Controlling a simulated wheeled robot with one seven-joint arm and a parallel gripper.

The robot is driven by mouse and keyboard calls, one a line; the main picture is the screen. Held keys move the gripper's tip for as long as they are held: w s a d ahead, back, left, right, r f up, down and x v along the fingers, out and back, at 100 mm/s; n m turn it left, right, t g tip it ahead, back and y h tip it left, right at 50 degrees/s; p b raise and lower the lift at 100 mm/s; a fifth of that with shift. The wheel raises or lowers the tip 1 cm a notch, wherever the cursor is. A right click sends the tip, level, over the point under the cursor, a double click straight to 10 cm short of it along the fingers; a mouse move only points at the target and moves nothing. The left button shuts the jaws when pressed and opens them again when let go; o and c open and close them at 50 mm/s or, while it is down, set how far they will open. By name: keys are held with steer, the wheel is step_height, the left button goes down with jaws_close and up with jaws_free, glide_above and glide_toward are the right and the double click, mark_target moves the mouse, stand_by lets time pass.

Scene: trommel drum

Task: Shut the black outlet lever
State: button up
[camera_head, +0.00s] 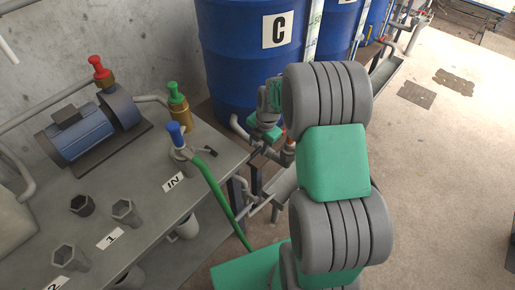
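A small black lever-like piece (210,151) sticks out beside the grey fitting with the blue top (176,133), near the "IN" label on the bench. I cannot tell for sure that it is the outlet lever. My arm rises at the right of the picture and bends over toward the blue drum marked C (235,70). My gripper (262,146) seems to be in front of the drum's lower part, near the pipework. Its fingers are too small and dark to tell open from shut, or whether they touch anything. Part of the pipework there is hidden by my arm.
The grey bench (150,185) carries a blue motor pump (85,135), a red-topped valve (100,72), a green-topped brass valve (177,100) and hexagonal sockets. A green hose (222,200) drops off the bench edge.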

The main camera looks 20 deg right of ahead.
steer(key=r, duration=0.3)
steer(key=s+r, duration=0.1)
steer(key=r, duration=0.1)
steer(key=shift+d+r, duration=0.1)
steer(key=shift+d, duration=0.15)
steer(key=s+a+r+m+p, duration=0.4)
steer(key=s+r+m, duration=0.4)
steer(key=r+m, duration=0.2)
steer(key=s+a+r+m+t+h+p, duration=0.1)
steer(key=s+a+r+m+p, duration=0.2)
steer(key=s+r+m, duration=0.6)
steer(key=a+r+m, duration=0.1)
steer(key=m, duration=0.3)
steer(key=shift+s+a+r+m+p, duration=0.15)
steer(key=shift+s+a+m+p, duration=0.05)
steer(key=shift+a+m+p, duration=0.2)
